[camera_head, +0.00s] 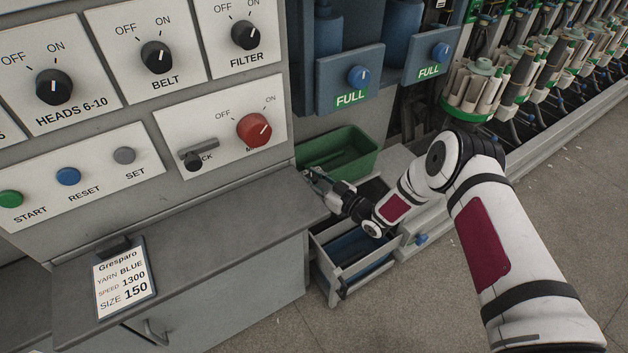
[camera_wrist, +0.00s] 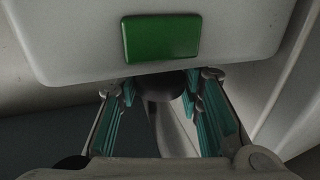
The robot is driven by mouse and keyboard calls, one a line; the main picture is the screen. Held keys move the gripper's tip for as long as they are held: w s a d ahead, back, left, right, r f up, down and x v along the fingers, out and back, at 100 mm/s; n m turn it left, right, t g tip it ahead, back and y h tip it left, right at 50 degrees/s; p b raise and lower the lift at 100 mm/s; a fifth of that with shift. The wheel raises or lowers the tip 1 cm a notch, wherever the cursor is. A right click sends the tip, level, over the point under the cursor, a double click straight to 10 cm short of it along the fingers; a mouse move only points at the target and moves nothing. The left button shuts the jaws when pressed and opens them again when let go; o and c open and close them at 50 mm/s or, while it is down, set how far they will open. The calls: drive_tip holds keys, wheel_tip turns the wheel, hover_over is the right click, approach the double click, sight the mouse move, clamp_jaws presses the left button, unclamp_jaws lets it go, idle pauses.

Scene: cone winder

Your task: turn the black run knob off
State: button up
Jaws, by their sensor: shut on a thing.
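My gripper (camera_head: 312,177) reaches past the right end of the grey ledge in the head view, close to the green bin. In the wrist view my gripper (camera_wrist: 166,92) has its two teal-padded fingers on either side of a dark, rounded knob (camera_wrist: 160,84), and is shut on it. The knob sits just below a pale panel with a blank green plate (camera_wrist: 161,38). Its pointer and any lettering are hidden, so its setting cannot be read. The head view does not show this knob clearly.
Black knobs marked BELT (camera_head: 156,56), FILTER (camera_head: 245,36) and HEADS 6-10 (camera_head: 53,87), and a red knob (camera_head: 253,130), are on the panel. A green bin (camera_head: 345,150) stands behind my gripper. The grey ledge (camera_head: 190,220) lies left. Floor at right is clear.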

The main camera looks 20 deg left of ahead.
drive_tip(key=shift+w+f+n+g+y+b, duration=0.1)
drive_tip(key=shift+n+g+y+b, duration=0.1)
drive_tip(key=shift+n+g+b, duration=0.75)
drive_tip(key=shift+s+f+n+g+y+b, duration=0.15)
drive_tip(key=shift+n+g+b, duration=0.25)
drive_tip(key=shift+g+b, duration=1.1)
drive_tip(key=shift+w+f+n+g+y+b, duration=0.2)
drive_tip(key=shift+n+g+b, duration=0.4)
drive_tip(key=shift+b, duration=1.3)
drive_tip(key=shift+r+n+g+b, duration=0.2)
drive_tip(key=shift+n+g+b, duration=0.25)
drive_tip(key=shift+g+b, duration=0.35)
drive_tip(key=shift+s+r+n+g+b, duration=0.2)
drive_tip(key=shift+n+g+b, duration=0.25)
drive_tip(key=shift+b, duration=0.65)
drive_tip(key=o, duration=1.2)
drive_tip(key=shift+c, duration=0.2)
drive_tip(key=w+d, duration=0.1)
drive_tip(key=d, duration=1.1)
drive_tip(key=shift+w, duration=0.25)
